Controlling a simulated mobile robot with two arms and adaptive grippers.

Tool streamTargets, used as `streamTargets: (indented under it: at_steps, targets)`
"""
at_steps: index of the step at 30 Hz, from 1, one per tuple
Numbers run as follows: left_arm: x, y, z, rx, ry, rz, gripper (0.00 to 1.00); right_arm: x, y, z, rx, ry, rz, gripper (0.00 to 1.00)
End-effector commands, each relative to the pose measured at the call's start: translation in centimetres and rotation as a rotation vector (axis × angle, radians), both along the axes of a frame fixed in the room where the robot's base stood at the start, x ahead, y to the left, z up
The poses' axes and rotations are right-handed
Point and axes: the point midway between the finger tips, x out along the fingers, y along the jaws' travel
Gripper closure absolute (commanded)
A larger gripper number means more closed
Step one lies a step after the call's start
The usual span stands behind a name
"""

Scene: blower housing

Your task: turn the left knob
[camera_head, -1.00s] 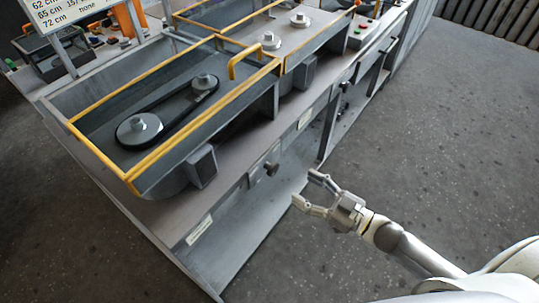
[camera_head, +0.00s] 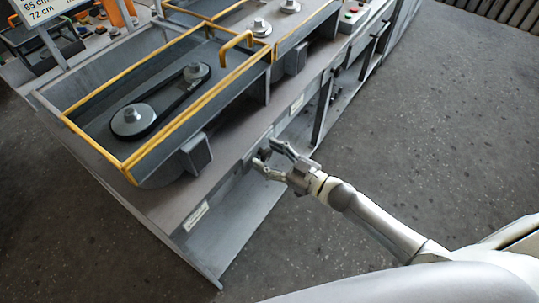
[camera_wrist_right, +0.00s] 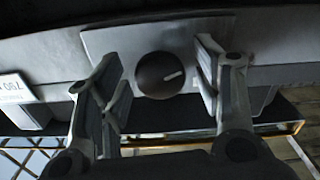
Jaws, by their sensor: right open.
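The left knob is a dark round knob with a light pointer mark on the front panel of the bench. In the right wrist view the knob (camera_wrist_right: 159,75) sits between the two fingers of my right gripper (camera_wrist_right: 160,95), with a gap on each side. In the head view my right gripper (camera_head: 266,156) is open at the bench front, its fingers around the knob (camera_head: 264,154), which they partly hide. I cannot tell any contact. My left gripper is not in view.
The workbench (camera_head: 150,205) carries a housing with yellow-edged guards (camera_head: 100,154) and a belt on two pulleys (camera_head: 160,103). A label (camera_head: 196,215) is on the front edge. A button box (camera_head: 353,14) stands farther back. The floor (camera_head: 430,130) to the right is clear.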

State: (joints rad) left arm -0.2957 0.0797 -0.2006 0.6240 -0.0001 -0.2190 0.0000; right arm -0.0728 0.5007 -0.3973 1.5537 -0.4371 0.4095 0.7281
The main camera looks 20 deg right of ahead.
Motion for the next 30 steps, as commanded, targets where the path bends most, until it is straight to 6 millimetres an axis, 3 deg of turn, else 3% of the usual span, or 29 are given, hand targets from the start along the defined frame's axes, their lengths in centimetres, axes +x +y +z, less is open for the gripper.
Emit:
streamTargets:
  at_steps: [3,14,30]
  targets:
    - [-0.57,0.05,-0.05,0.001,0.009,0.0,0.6,-0.01,-0.01,0.0,0.0,0.0,0.0,0.41]
    - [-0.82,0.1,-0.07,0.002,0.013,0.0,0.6,-0.02,-0.02,0.02,0.001,-0.001,0.0,0.86]
    - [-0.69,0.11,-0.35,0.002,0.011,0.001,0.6,-0.02,-0.04,-0.02,-0.139,-0.11,-0.001,0.86]
